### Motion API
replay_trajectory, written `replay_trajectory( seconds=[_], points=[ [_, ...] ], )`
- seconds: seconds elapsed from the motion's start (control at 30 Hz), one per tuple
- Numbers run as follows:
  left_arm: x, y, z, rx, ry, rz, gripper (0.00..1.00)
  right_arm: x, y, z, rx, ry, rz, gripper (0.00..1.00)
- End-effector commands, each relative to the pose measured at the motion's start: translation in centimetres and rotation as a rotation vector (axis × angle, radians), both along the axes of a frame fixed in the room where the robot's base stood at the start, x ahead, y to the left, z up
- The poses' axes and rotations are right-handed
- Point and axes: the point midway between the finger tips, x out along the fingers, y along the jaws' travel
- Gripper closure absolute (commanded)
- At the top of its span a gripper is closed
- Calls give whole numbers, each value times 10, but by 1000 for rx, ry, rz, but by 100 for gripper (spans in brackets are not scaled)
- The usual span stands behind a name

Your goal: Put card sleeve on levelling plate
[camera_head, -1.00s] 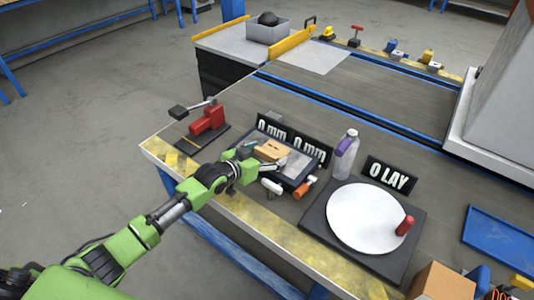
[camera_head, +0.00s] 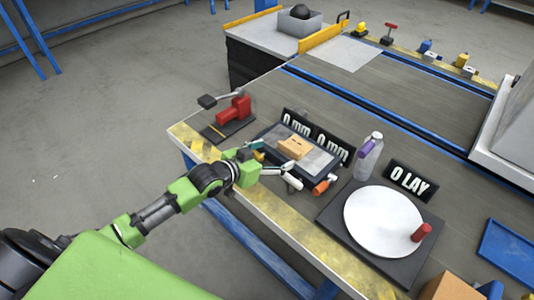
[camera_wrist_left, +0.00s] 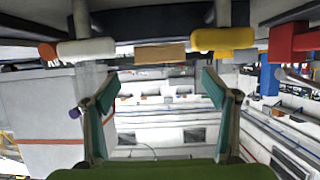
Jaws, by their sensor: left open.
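The card sleeve, a small brown box-like piece (camera_head: 295,148), lies on the grey levelling plate (camera_head: 318,160) in its dark frame, in front of two black "0 mm" displays (camera_head: 333,147). My left gripper (camera_head: 272,160) is at the near left edge of the plate, with its fingers apart and the sleeve just beyond them, not between them. In the left wrist view, the gripper (camera_wrist_left: 160,105) is open and empty. A brown piece, seemingly the sleeve (camera_wrist_left: 160,53), shows above the fingers there. My right gripper is not in view.
A red clamp (camera_head: 235,110) stands to the left. A bottle (camera_head: 369,157) and a white round plate (camera_head: 383,221) are to the right.

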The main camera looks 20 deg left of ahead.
Motion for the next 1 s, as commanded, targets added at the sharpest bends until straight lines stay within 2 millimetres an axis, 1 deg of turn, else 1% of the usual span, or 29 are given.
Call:
replay_trajectory(
  seconds=[0.03,0.1,0.23,0.4,0.8,0.87,0.93,0.97,1.0],
  points=[
    [-8,3,3,1,2,0,22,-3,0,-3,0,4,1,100],
    [-15,6,6,0,1,0,22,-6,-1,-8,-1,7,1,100],
    [-23,8,10,0,0,0,22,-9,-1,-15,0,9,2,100],
    [-25,9,11,0,-1,0,22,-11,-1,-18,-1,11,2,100],
    [-25,9,11,-1,-1,0,22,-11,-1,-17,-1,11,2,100],
    [-27,7,9,0,6,0,22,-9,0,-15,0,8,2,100],
    [-35,0,3,4,29,-4,22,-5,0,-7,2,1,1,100],
    [-41,-5,-1,10,45,-5,22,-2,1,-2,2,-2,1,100],
    [-51,-12,-9,17,75,-7,22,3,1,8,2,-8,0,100]
  ],
)
